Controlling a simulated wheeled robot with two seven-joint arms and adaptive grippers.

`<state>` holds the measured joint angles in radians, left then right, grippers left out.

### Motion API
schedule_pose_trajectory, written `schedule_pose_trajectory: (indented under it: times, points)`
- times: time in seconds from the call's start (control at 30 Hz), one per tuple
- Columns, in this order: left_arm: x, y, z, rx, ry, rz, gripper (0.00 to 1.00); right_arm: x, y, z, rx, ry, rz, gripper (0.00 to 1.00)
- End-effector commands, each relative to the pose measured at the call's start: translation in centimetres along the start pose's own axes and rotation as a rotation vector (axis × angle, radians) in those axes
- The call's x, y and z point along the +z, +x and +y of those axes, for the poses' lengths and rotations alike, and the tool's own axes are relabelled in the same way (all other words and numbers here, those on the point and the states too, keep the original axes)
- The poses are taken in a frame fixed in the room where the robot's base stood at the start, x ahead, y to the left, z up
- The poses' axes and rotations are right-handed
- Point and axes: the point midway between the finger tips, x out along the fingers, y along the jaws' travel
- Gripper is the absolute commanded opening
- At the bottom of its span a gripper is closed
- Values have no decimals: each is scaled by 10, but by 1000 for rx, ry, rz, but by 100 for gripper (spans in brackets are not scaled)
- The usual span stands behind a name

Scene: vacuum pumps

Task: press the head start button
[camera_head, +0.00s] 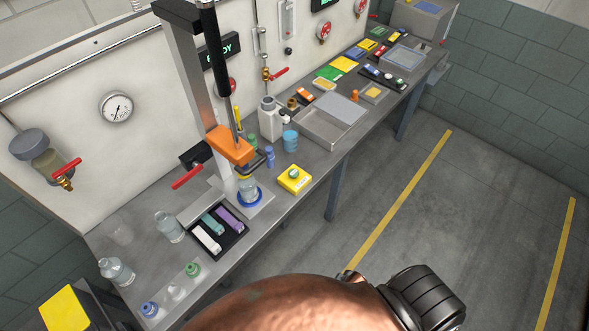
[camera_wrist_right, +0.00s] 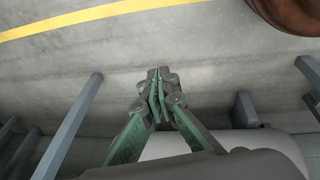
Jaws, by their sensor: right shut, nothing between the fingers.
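A yellow box (camera_head: 294,180) with a round pale green button (camera_head: 293,173) on top sits on the bench near its front edge, in the head view. It stands just right of a tall machine with an orange head (camera_head: 231,145) on a post. No gripper touches the box or button. My right gripper (camera_wrist_right: 158,78) shows in the right wrist view, shut and empty, with grey floor beyond it. The button is not in that view. My left gripper is in neither view. A copper-coloured arm part of mine crosses the bottom of the head view.
A clear bottle (camera_head: 248,187) stands under the orange head. A black tray (camera_head: 218,229) with coloured blocks, several bottles and a blue cup (camera_head: 290,141) stand around. A metal tray (camera_head: 325,122) lies farther right. Bench legs (camera_wrist_right: 69,125) show in the wrist view. Floor before the bench is clear.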

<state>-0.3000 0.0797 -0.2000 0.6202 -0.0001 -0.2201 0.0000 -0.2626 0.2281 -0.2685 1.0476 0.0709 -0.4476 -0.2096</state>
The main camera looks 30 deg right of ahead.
Motion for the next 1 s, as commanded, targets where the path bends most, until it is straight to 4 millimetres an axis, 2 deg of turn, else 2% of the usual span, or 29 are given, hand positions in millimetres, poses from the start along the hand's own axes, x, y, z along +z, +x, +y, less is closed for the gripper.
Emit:
schedule_pose_trajectory:
  times: [0.03, 0.2, 0.37, 0.5, 0.67, 0.8, 1.0]
  points:
    - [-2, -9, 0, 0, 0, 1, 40, -22, -15, 12, 9, -28, 24, 0]
    - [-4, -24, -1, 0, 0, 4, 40, -87, -54, 43, 30, -134, 86, 0]
    - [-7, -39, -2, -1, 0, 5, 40, -144, -99, 64, 47, -238, 143, 0]
    - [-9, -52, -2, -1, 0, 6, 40, -193, -143, 76, 60, -335, 193, 0]
    - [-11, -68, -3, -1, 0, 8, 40, -244, -198, 82, 74, -452, 249, 0]
    - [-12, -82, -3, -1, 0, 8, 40, -284, -250, 83, 85, -561, 295, 0]
    - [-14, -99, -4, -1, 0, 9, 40, -329, -321, 75, 98, -709, 354, 0]
